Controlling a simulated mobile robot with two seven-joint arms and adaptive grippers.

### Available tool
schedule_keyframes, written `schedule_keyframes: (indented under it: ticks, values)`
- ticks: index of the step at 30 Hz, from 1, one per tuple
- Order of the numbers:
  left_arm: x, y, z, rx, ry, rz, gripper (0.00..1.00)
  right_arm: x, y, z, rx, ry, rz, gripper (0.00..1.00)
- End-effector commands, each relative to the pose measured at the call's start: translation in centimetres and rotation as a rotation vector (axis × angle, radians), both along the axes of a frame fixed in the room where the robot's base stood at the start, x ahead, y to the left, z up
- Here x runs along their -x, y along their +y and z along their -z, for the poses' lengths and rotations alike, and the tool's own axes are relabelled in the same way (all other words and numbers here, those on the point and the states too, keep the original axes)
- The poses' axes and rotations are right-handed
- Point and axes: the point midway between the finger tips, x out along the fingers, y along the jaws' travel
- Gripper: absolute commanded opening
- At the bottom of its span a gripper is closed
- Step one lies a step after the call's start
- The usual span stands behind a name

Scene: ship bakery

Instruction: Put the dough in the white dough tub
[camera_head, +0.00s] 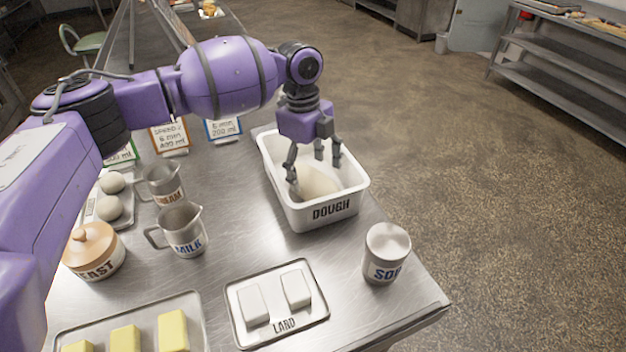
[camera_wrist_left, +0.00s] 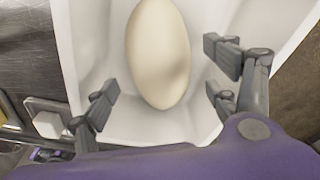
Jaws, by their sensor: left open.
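The white dough tub (camera_head: 330,209), labelled DOUGH, stands on the steel table near its right edge. A pale, smooth, oval lump of dough (camera_head: 318,181) lies inside it, and it also shows in the left wrist view (camera_wrist_left: 158,55). My left gripper (camera_head: 315,172) is over the tub, pointing down, with its fingers spread and apart. In the left wrist view its fingers (camera_wrist_left: 165,98) stand on both sides of the dough's near end, with gaps to it. Nothing is held. My right gripper is not in view.
Left of the tub stand a MILK jug (camera_head: 187,238), a CREAM jug (camera_head: 163,184) and a YEAST pot (camera_head: 94,254). In front are a LARD tray (camera_head: 284,325) and a can (camera_head: 387,253). Cards (camera_head: 170,138) stand behind. Floor lies open to the right.

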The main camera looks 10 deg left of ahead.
Motion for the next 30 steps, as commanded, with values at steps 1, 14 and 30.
schedule_keyframes:
  ticks: [1, 14, 30]
  values:
    - [-0.2, 0.1, -1.2, 0.001, -0.003, 0.001, 0.80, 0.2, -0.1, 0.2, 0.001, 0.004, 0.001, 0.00]
    - [-0.5, 0.8, -8.0, 0.000, 0.000, 0.001, 0.80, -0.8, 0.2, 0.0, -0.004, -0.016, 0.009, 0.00]
    - [-0.5, 0.8, -8.4, 0.000, 0.001, 0.001, 0.80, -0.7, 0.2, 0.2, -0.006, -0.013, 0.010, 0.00]
